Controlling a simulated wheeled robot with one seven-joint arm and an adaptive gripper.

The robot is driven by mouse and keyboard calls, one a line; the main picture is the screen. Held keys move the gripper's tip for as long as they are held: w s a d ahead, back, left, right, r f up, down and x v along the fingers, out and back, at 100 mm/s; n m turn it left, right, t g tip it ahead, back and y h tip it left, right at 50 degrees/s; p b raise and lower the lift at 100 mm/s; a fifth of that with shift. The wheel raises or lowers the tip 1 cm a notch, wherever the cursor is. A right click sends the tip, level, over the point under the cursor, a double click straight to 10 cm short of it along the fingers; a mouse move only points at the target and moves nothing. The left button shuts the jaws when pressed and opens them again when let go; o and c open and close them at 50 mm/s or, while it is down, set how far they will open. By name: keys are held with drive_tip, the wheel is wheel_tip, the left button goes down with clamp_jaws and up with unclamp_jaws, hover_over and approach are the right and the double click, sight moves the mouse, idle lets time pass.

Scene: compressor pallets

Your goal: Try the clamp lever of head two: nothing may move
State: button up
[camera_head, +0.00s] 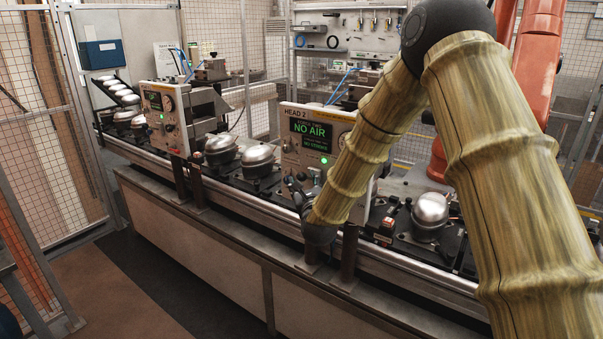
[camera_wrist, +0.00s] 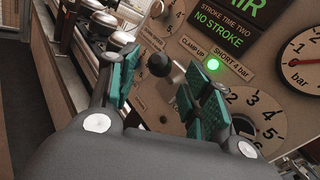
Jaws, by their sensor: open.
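The head 2 panel (camera_head: 300,116) is a pale upright box whose screen (camera_head: 311,134) reads NO AIR and NO STROKE. In the wrist view the panel (camera_wrist: 190,45) stands close and tilted. The clamp lever (camera_wrist: 158,65) has a black ball knob and a pale metal stem, beside a CLAMP UP label. My gripper (camera_wrist: 163,88) is open, with teal pads either side of the knob in the picture. Gaps show on both sides; I cannot tell how deep the knob lies between them. In the head view, my arm partly hides the gripper (camera_head: 304,192) and the panel's lower right.
A green lamp (camera_wrist: 213,65) is lit beside the label SHORT 4 bar. A gauge (camera_wrist: 303,58) and numbered dials (camera_wrist: 255,115) are close to the right finger. Silver compressor domes (camera_head: 258,157) sit along the conveyor line. Another head panel (camera_head: 163,118) stands further left.

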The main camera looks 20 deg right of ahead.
sight(303, 179)
drive_tip(key=shift+w+d+p, duration=0.2)
drive_tip(key=shift+w+p, duration=0.25)
drive_tip(key=shift+w, duration=0.7)
drive_tip(key=shift+w+d+p, duration=0.15)
drive_tip(key=shift+w+p, duration=0.25)
drive_tip(key=shift+w, duration=0.75)
drive_tip(key=shift+c, duration=0.2)
clamp_jaws()
